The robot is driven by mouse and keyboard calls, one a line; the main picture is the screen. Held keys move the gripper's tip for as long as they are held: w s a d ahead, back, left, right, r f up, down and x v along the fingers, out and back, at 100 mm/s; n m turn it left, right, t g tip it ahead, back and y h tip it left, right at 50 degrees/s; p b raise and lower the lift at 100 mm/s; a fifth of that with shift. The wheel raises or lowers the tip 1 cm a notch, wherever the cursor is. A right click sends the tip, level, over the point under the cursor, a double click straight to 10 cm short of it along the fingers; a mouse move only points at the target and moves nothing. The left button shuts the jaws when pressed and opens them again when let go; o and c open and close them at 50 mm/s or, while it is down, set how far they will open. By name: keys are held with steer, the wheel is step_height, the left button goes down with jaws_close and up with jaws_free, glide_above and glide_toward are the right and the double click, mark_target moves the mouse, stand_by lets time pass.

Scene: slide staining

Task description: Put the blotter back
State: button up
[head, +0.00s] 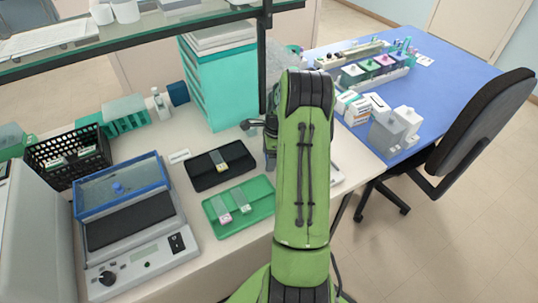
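No thing in the head view can be told for sure as the blotter. A small white block (179,156) lies left of the black slide tray. My gripper (268,150) is mostly hidden beside and behind my arm, over the bench right of the black tray (206,179). Its fingertips cannot be made out, so neither its opening nor anything held shows.
A green slide tray (262,206) lies in front of the black one. A grey device with a blue-framed lid (140,235), a black basket (86,173) and a teal cabinet (226,96) stand left. A glass shelf (170,31) overhangs. A blue table (447,75) and chair (478,125) are right.

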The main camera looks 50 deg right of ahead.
step_height(320, 180, up, 12)
steer(key=s+d+p, duration=0.1)
steer(key=p, duration=0.1)
steer(key=w+a+r+n+h, duration=0.1)
steer(key=a+r+n, duration=0.4)
steer(key=a+r, duration=0.25)
steer(key=s+a+r+n+t+h, duration=0.1)
steer(key=s+a+r+n, duration=0.1)
steer(key=a+r+n, duration=0.3)
steer(key=s+a+r+n, duration=0.1)
steer(key=a+n, duration=0.1)
steer(key=a, duration=0.5)
steer(key=s+a+n+t, duration=0.3)
steer(key=s+a+n, duration=0.8)
steer(key=s+n, duration=0.3)
steer(key=shift+s+a+r+y, duration=0.2)
steer(key=shift+s+a+y, duration=0.1)
steer(key=shift+s+a, duration=0.1)
